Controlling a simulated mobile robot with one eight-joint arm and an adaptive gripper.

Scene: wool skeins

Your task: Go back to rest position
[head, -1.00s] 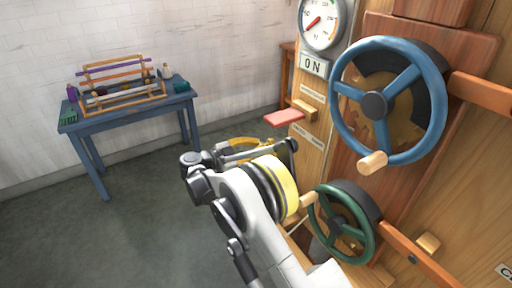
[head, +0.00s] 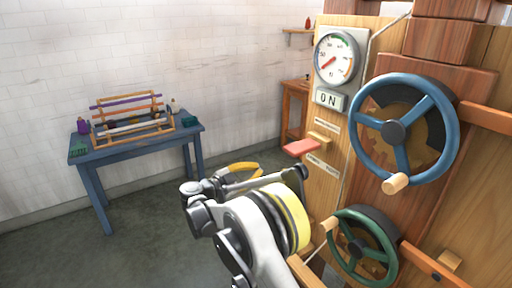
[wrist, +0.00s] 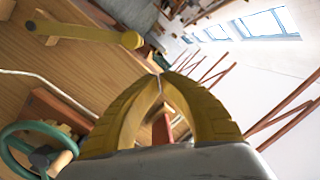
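My gripper (head: 243,169) has yellow fingers and shows in the head view left of the wooden machine, partly behind my own wrist. In the wrist view, the two fingertips of my gripper (wrist: 160,78) meet, with nothing seen held between them. A red piece (wrist: 161,128) shows through the gap behind the fingers. The gripper appears apart from the blue wheel (head: 449,125) and the green wheel (head: 391,262), which are to its right. The red paddle (head: 301,147) sticks out from the panel, right of the gripper in the picture.
A blue table (head: 140,145) with a small wooden loom (head: 133,122) stands by the white wall at the left. The grey floor (head: 120,235) between table and machine looks clear.

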